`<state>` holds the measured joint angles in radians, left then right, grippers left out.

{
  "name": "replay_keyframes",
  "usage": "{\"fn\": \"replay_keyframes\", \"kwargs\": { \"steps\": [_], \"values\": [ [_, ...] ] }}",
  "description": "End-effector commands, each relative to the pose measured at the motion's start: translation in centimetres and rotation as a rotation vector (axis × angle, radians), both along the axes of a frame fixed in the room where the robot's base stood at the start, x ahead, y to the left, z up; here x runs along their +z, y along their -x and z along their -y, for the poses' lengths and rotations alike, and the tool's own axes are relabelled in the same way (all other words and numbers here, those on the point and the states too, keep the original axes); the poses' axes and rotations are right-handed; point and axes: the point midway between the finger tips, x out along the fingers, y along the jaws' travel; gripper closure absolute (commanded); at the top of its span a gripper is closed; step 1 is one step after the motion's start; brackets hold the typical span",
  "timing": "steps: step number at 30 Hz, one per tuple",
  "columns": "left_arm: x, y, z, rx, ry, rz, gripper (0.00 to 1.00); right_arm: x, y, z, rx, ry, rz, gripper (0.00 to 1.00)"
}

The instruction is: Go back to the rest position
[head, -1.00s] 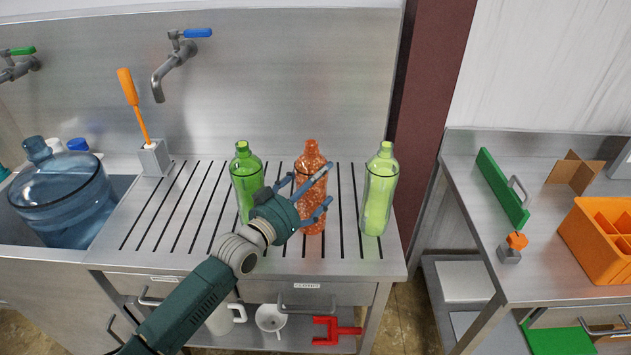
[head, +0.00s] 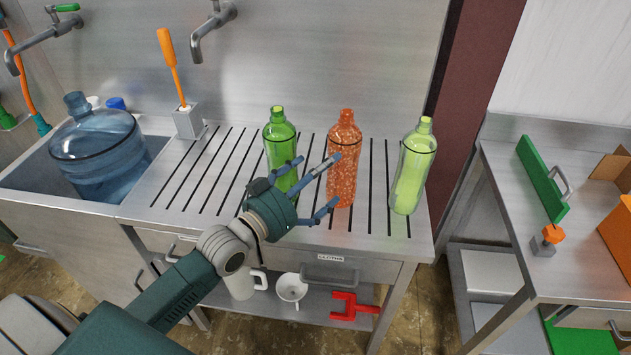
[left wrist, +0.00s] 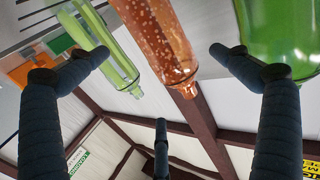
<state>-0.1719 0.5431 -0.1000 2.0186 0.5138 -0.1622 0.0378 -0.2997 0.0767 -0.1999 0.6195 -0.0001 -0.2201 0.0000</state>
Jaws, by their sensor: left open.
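My left gripper (head: 328,188) is open and empty, in front of the bottles on the slatted steel drainboard (head: 215,165). A green bottle (head: 281,150) stands upright, partly behind the gripper's fingers. An orange speckled bottle (head: 343,160) stands in the middle, and a light green bottle (head: 410,170) stands at the right. In the left wrist view the orange bottle (left wrist: 160,40) shows between the spread fingers, with a clear gap to them. The light green bottle (left wrist: 108,45) is at the left and the green bottle (left wrist: 280,35) at the right. My right gripper is not in view.
A large blue jug (head: 100,155) sits in the sink at the left. An orange-handled brush stands in a steel holder (head: 188,121). Below, a shelf holds a white pitcher (head: 240,285), a funnel (head: 291,288) and a red part (head: 352,307). A second steel table (head: 505,170) stands at the right.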

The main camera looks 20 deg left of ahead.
Motion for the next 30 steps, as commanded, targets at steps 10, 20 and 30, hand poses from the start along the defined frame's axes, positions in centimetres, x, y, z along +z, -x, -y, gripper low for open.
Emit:
{"fn": "replay_keyframes", "kwargs": {
  "steps": [10, 20, 30],
  "values": [
    [0.0, 2.2, -0.7, 0.000, 0.000, 0.000, 0.00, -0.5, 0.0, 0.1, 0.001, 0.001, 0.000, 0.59],
    [0.0, 2.1, -0.7, 0.000, 0.000, 0.000, 0.00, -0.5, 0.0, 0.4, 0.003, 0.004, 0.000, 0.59],
    [-9.3, 7.2, 2.8, 0.003, -0.110, -0.332, 0.00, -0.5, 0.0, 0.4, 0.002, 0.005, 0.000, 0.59]
  ]
}}
